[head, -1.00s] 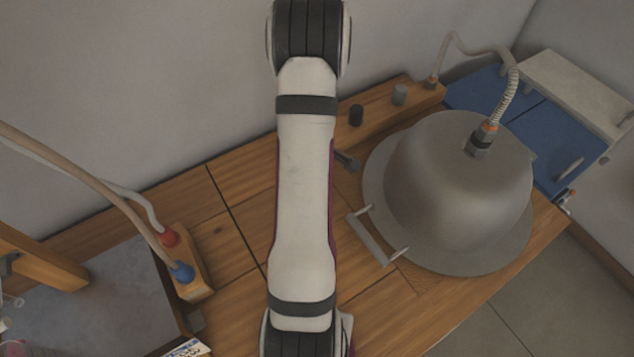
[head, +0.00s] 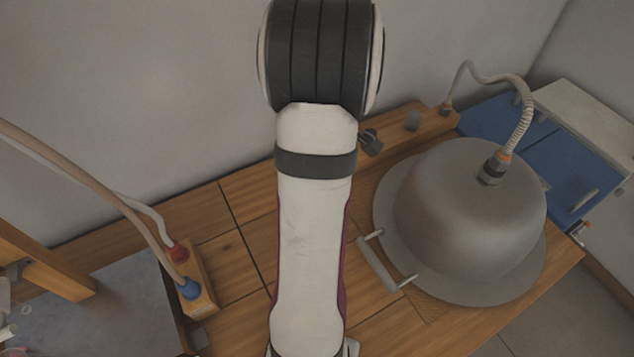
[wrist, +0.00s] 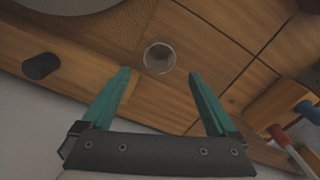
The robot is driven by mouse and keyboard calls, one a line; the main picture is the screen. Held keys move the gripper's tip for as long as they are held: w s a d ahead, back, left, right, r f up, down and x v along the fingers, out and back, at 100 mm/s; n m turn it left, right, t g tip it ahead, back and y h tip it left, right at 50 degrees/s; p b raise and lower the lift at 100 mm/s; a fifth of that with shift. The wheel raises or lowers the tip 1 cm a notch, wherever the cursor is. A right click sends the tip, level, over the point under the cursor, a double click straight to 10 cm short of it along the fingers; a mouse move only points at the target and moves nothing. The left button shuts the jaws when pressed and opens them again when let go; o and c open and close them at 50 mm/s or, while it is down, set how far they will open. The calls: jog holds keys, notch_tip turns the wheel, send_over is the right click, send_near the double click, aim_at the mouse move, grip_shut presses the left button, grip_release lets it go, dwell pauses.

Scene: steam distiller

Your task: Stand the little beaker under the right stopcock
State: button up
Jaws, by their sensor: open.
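The little beaker (wrist: 159,57) shows in the wrist view as a small clear glass round, seen from above on the wooden bench. My gripper (wrist: 158,73) is open and empty, its two green fingers apart. In that picture the beaker lies just beyond the fingertips, roughly centred between them. I cannot tell the height of the fingers above the bench. In the head view my arm hides the gripper and the beaker. I cannot make out the right stopcock in either view.
A large metal dome (head: 470,215) with a bar handle (head: 380,266) stands on the bench at right. A wooden block (head: 200,280) with red and blue hose fittings is at left. A dark knob (wrist: 42,66) lies left in the wrist view. Bare bench surrounds the beaker.

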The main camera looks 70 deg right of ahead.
jog(key=w+a+r, duration=0.4)
jog(key=w+a, duration=0.3)
jog(key=a, duration=0.2)
jog(key=w+a+r, duration=0.4)
jog(key=w+a, duration=0.2)
jog(key=a, duration=0.4)
jog(key=s+a+r+y, duration=0.1)
jog(key=s+a, duration=0.1)
jog(key=a, duration=1.2)
jog(key=shift+a+r+m, duration=0.2)
jog(key=shift+a+m, duration=0.1)
jog(key=shift+m, duration=0.1)
jog(key=shift+y, duration=0.4)
jog(key=s+a, duration=0.4)
jog(key=shift+s+a, duration=0.1)
jog(key=shift+a, duration=0.3)
jog(key=shift+c, duration=0.7)
jog(key=shift+s+a, duration=0.2)
jog(key=shift+s, duration=0.05)
jog(key=shift+c, duration=0.6)
jog(key=shift+w, duration=0.1)
